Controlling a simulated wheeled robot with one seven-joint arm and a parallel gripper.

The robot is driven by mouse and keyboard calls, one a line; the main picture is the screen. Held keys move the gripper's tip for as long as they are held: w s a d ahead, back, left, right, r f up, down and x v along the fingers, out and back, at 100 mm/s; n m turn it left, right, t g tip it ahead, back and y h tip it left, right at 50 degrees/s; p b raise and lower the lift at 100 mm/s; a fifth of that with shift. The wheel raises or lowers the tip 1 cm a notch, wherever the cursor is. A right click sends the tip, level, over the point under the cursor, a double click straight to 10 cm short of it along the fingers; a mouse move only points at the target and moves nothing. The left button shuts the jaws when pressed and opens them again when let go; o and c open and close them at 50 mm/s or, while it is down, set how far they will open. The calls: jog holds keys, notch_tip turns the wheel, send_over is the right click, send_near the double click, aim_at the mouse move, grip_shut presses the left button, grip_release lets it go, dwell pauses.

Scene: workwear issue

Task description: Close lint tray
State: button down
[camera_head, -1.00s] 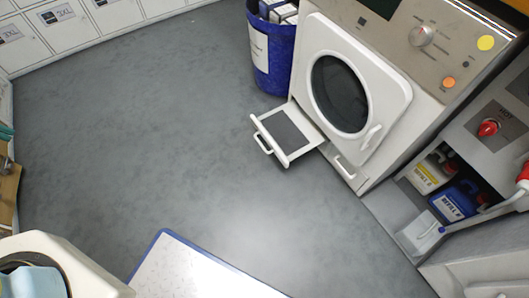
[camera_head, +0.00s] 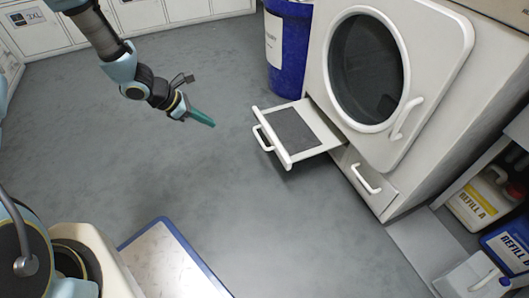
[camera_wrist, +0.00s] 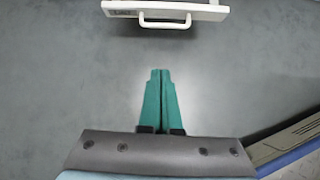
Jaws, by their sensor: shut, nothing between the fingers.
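The lint tray (camera_head: 326,133) is a white drawer with a grey mesh panel, pulled out from the lower front of the white dryer (camera_head: 317,60). Its white bar handle (camera_head: 262,138) faces left, toward my gripper. My gripper (camera_head: 211,123) has green fingers, shut and empty, in the air to the left of the handle and apart from it. In the wrist view the tray front (camera_wrist: 205,10) and its handle (camera_wrist: 164,20) show at the top, beyond the shut fingertips (camera_wrist: 160,72).
A second closed drawer with a handle (camera_head: 366,180) sits below and right of the tray. A blue bin (camera_head: 287,50) stands behind the tray. A blue-edged white surface (camera_head: 170,268) is at the bottom. Refill bottles (camera_head: 478,202) stand at right. Grey floor lies open around my gripper.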

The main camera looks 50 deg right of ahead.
jog(key=s+d+r+b+x, duration=0.1)
jog(key=b+x, duration=0.6)
jog(key=x, duration=1)
jog(key=shift+s+d+r+n, duration=0.25)
jog(key=shift+d+n, duration=0.15)
jog(key=shift+d, duration=0.3)
